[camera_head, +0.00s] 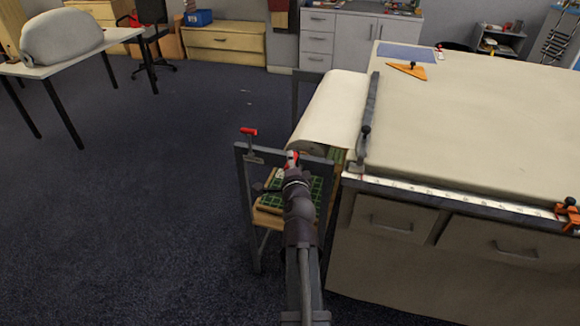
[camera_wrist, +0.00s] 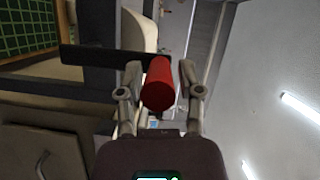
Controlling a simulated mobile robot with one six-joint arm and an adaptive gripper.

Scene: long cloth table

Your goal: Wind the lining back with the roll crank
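The cream lining (camera_head: 335,100) lies over a roll on a dark stand (camera_head: 243,190) at the left end of the long table. The roll crank's red handle (camera_head: 291,158) is at the stand's near side, partly covered by my gripper (camera_head: 292,168). In the wrist view, the red handle (camera_wrist: 159,85) sits between the fingers of my gripper (camera_wrist: 161,75), on a dark crank arm (camera_wrist: 95,57). The fingers stand on both sides of the handle, with narrow gaps seeming to show. A second red handle (camera_head: 249,131) tops the stand's left corner.
The cloth-covered table (camera_head: 480,125) fills the right, with a dark bar (camera_head: 370,115) across its left end and a ruler rail (camera_head: 440,193) along its near edge. A green mat (camera_head: 315,190) lies on a shelf under the roll. The floor at left (camera_head: 140,200) is clear.

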